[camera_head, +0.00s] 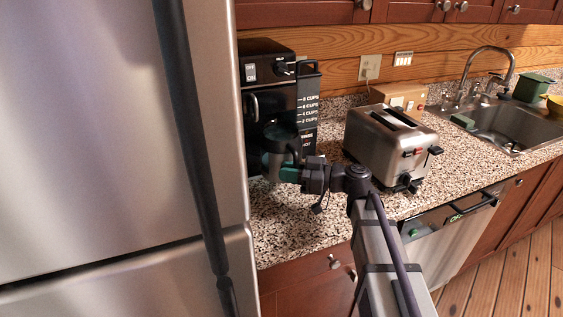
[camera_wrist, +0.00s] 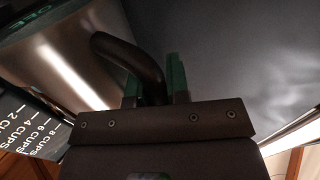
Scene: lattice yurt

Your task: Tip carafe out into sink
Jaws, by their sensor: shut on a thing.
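The carafe (camera_head: 279,147) stands in the black coffee maker (camera_head: 262,60) at the left end of the counter, beside the fridge. It looks upright, with a dark top and a metallic body. My gripper (camera_head: 290,174) is at its front right side. In the wrist view my gripper's green fingers (camera_wrist: 157,88) are shut on the carafe's curved black handle (camera_wrist: 118,48). The carafe's shiny body (camera_wrist: 75,50) fills the upper left there. The steel sink (camera_head: 512,125) with its curved faucet (camera_head: 490,58) is at the far right of the counter.
A steel toaster (camera_head: 385,145) stands between the coffee maker and the sink, close to my arm. A wooden box (camera_head: 399,98) is behind it. A green sponge (camera_head: 462,121) lies by the sink, with a green container (camera_head: 532,86) beyond. The fridge (camera_head: 120,130) blocks the left.

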